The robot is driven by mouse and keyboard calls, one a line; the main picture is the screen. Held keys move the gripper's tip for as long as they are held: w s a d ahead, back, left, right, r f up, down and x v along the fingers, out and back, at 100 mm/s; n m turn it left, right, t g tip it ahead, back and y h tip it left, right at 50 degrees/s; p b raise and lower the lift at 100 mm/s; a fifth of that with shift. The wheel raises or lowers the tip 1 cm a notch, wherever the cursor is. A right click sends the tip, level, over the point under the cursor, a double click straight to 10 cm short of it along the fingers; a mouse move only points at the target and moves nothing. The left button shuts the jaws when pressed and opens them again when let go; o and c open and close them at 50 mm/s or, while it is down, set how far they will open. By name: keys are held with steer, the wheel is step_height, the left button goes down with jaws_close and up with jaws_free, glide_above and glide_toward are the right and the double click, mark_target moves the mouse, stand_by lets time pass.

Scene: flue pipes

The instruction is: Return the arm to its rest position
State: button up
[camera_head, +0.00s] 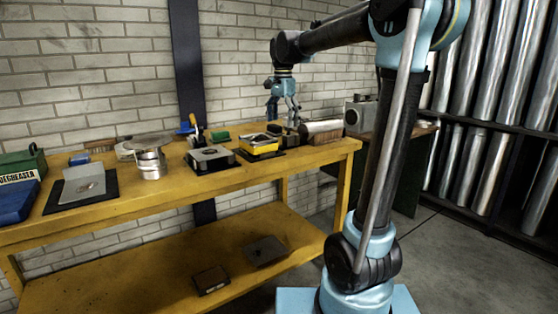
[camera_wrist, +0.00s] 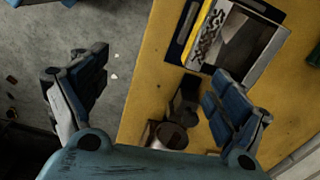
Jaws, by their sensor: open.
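My arm rises from its blue base at the right of the head view and reaches left over the yellow workbench (camera_head: 130,206). My gripper (camera_head: 283,110) points down above the bench's right end, close to the yellow tray. In the wrist view my gripper (camera_wrist: 155,95) is open, its two dark-padded fingers wide apart with nothing between them. One finger is over the grey floor, the other over the bench top. A dark cylindrical piece (camera_wrist: 172,135) lies below, near the right finger.
A yellow-rimmed tray (camera_head: 259,144), a metal pipe piece (camera_head: 321,128), a grey plate (camera_head: 84,184) and a green degreaser box (camera_head: 22,164) are on the bench. Tall flue pipes (camera_head: 493,60) stand in a rack at right. Floor (camera_head: 440,260) right of my base is clear.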

steer(key=s+d+f+n+t, duration=0.1)
steer(key=s+d+f+n, duration=0.2)
steer(key=s+d+f, duration=0.4)
steer(key=s+d+f+n, duration=0.25)
steer(key=s+d, duration=0.25)
steer(key=s, duration=0.3)
steer(key=s+d+f+n, duration=0.2)
steer(key=s+f, duration=0.5)
steer(key=f, duration=0.1)
steer(key=s+d+f+n+t, duration=0.1)
steer(key=s+d+f+n, duration=0.2)
steer(key=s+f, duration=0.4)
step_height(320, 180, down, 2)
steer(key=shift+d+f, duration=0.15)
steer(key=shift+d, duration=0.2)
steer(key=shift+w+f, duration=0.25)
steer(key=shift+w, duration=0.25)
steer(key=shift+o, duration=0.2)
steer(key=shift+s, duration=0.1)
